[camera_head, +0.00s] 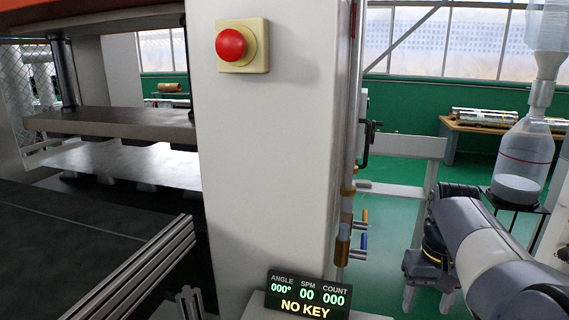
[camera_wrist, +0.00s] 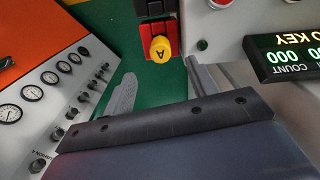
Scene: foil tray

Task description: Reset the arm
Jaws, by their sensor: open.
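My arm (camera_head: 490,245), with pale and dark grey links, is at the right of the head view, reaching out past the right edge. A yellow knob or tag (camera_wrist: 160,48) marked A, upside down, is beyond the fingers on a red and black block (camera_wrist: 157,12). It appears apart from the fingers.
A press stands left, with a pale sheet (camera_head: 115,162) under its upper plate (camera_head: 110,122). A red stop button (camera_head: 231,44) is on its column. A display (camera_head: 301,295) reads NO KEY. A gauge panel (camera_wrist: 60,95) is close at left in the wrist view. A clear bottle (camera_head: 525,155) stands right.

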